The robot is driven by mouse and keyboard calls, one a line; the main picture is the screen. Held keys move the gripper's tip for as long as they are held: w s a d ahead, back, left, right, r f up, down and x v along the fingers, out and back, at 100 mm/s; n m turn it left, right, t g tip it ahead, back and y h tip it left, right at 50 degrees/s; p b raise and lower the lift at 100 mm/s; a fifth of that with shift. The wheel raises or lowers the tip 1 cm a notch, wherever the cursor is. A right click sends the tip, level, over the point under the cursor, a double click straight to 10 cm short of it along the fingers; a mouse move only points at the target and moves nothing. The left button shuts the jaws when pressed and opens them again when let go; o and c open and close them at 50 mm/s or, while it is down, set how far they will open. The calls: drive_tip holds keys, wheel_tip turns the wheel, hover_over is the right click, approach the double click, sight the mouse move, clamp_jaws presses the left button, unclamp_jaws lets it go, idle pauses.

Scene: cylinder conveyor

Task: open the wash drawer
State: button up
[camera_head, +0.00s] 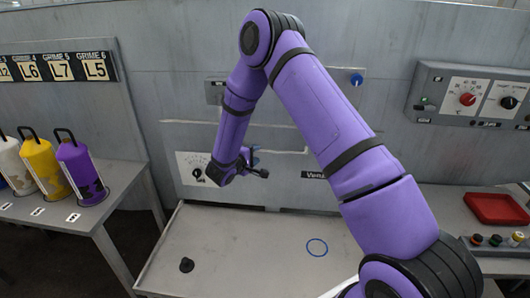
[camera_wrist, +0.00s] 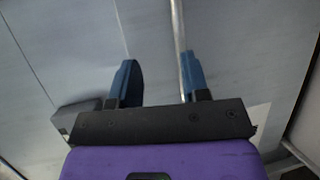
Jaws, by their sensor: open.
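The drawer front appears to be the wide grey panel (camera_head: 285,185) in the back wall, with a dark label (camera_head: 314,175) at its right that I cannot read fully. My gripper (camera_head: 257,161) is in front of this panel, left of the label. In the wrist view my gripper (camera_wrist: 157,62) is open, its two blue fingers apart with nothing held. A thin pale metal bar (camera_wrist: 177,25) runs down toward the right finger, and its lower end is hidden there. I cannot tell whether the finger touches it. The panel looks flush with the wall.
Coloured canisters (camera_head: 80,172) stand on the left table. A red tray (camera_head: 495,208) and a control panel (camera_head: 475,94) are at right. My arm hides part of the wall.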

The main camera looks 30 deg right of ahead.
sight(264, 152)
drive_tip(key=shift+n+t, duration=0.3)
drive_tip(key=shift+t, duration=0.1)
drive_tip(key=w+d+f, duration=0.1)
drive_tip(key=w+d, duration=0.1)
drive_tip(key=w+d+f, duration=0.2)
drive_tip(key=d, duration=0.1)
drive_tip(key=w+d+f, duration=0.1)
drive_tip(key=w+d, duration=0.1)
drive_tip(key=d, duration=0.1)
drive_tip(key=shift+w+f, duration=0.3)
drive_tip(key=shift+f, duration=0.1)
clamp_jaws()
